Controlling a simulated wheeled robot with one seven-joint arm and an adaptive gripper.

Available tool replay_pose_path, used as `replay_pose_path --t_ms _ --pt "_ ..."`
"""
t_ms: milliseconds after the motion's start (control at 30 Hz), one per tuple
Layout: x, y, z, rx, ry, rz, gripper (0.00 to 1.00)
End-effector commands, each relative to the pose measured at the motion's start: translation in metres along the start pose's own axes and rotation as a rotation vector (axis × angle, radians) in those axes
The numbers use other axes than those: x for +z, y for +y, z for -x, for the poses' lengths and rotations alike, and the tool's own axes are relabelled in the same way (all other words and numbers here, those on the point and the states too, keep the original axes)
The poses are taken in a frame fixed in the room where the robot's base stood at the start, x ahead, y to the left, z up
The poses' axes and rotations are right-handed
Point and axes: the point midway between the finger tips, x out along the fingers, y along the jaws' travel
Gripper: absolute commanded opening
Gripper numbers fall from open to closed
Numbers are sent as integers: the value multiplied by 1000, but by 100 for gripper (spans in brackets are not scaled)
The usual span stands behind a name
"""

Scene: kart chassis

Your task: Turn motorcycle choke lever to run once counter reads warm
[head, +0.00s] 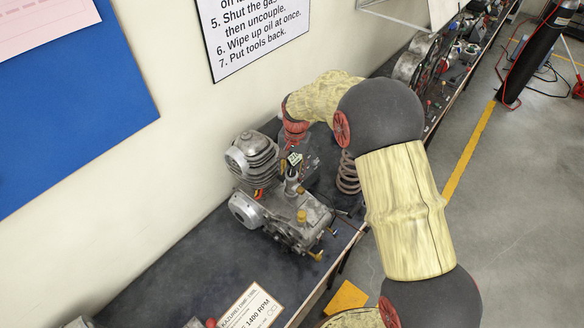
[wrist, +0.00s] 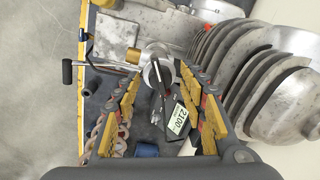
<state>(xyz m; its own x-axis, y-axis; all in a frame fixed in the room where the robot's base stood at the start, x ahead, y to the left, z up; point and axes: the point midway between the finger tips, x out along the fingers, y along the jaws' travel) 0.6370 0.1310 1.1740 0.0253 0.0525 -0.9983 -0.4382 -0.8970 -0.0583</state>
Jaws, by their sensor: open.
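The engine (head: 275,205) stands on the dark bench, with its finned cylinder at the right of the wrist view (wrist: 265,75). A round metal carburettor body (wrist: 152,54) shows between my fingers. A thin dark lever on it (wrist: 160,76), which looks like the choke lever, points toward the camera. A small counter (wrist: 178,120) with a pale screen appears to read 2100; it also shows in the head view (head: 295,158), too small to read. My gripper (wrist: 161,82) is open, its yellow-padded fingers on either side of the lever. I cannot tell whether either touches it.
A coil spring (head: 347,172) stands right of the engine, close to my arm. A black-handled metal lever (wrist: 68,72) sticks out at the left of the wrist view. A card with 1400 RPM (head: 250,308) lies on the bench (head: 180,270), whose front-left part is mostly clear.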

Motion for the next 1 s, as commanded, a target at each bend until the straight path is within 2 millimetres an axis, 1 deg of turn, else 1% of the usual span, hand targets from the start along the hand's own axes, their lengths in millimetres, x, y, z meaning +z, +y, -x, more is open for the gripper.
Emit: replay_pose_path --t_ms 133,833,1000 --pt "0 0 0 0 0 0 40" --pt "0 0 0 0 0 0 1" --pt "0 0 0 -1 0 3 0"
